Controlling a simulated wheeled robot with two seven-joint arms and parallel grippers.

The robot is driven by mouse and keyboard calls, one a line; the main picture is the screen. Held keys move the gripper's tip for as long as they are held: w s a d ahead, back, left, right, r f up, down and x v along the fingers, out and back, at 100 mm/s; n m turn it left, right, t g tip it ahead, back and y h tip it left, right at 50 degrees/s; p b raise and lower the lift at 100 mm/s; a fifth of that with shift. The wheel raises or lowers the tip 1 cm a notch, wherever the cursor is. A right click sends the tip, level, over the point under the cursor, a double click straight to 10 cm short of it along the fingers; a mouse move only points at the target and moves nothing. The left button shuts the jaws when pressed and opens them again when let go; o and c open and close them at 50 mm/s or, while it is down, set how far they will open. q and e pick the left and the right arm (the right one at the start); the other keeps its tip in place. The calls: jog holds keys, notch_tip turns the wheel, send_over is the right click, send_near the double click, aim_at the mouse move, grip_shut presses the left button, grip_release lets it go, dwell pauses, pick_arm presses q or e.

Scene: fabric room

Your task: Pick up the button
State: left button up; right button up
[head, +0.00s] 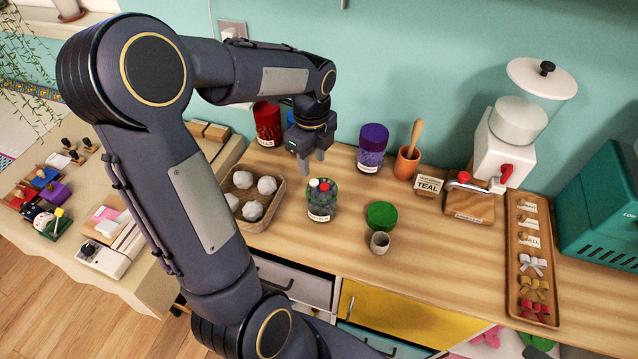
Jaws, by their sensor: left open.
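A small clear jar (321,205) with a pale label stands on the wooden counter. One red and one white small round piece (323,184) show at its top; they may be buttons, but they are too small to tell. A green round lid (382,215) lies to the right of the jar. My left gripper (312,163) is open and empty, with its fingers pointing down. In the picture it is just above and behind the jar, touching nothing that I can see. My right gripper is not in view.
A wooden tray of white balls (269,220) is left of the jar. A small cup (380,243), a purple jar (372,148), a red jar (266,125) and a terracotta pot (406,162) stand nearby. A bow tray (533,300) is far right.

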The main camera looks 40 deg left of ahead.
aim_at(313, 184)
pick_arm(q)
jog(key=f, duration=0.5)
jog(key=shift+s+d+f+p, duration=0.1)
jog(key=shift+d+f+p, duration=0.2)
jog(key=shift+p, duration=0.05)
jog(key=shift+s+f, duration=0.15)
jog(key=shift+s+d, duration=0.1)
jog(key=shift+s, duration=0.05)
grip_shut()
